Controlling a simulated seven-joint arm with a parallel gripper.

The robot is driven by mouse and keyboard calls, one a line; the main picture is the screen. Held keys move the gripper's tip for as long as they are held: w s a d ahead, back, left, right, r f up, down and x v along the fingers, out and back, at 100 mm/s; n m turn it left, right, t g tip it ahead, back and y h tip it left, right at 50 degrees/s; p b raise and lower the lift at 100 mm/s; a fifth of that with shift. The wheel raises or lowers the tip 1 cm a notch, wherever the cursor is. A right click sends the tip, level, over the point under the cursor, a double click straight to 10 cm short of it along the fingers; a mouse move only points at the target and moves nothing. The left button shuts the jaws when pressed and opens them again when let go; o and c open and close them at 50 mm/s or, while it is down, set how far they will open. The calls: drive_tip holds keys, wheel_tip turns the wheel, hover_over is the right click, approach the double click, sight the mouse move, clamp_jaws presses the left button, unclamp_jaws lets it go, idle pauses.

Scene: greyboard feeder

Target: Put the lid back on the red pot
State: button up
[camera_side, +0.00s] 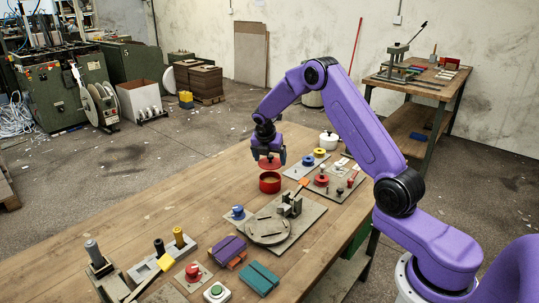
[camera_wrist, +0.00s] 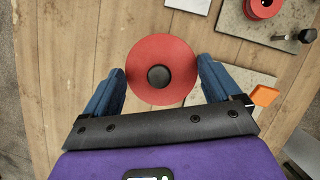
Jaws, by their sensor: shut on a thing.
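The red lid (camera_side: 270,163) is a flat disc held just above the red pot (camera_side: 270,184), with a visible gap between them. The pot stands open on the wooden table. My gripper (camera_side: 269,157) points down over the pot and is shut on the lid. In the wrist view the lid (camera_wrist: 147,88) shows from above with a dark round knob (camera_wrist: 159,76) at its middle. The blue fingers of my gripper (camera_wrist: 161,68) sit on either side of its rim. The pot is hidden below the lid in that view.
A white pot (camera_side: 328,140) stands farther back. A grey plate with a round disc (camera_side: 268,230) lies in front. The table left of the pot is clear.

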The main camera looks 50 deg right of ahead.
sight(269, 164)
drive_tip(key=shift+f, duration=2.3)
drive_tip(key=shift+f, duration=0.2)
idle(0.5)
drive_tip(key=o, duration=0.7)
drive_tip(key=shift+r, duration=0.1)
drive_tip(key=shift+r, duration=3.45)
clamp_jaws()
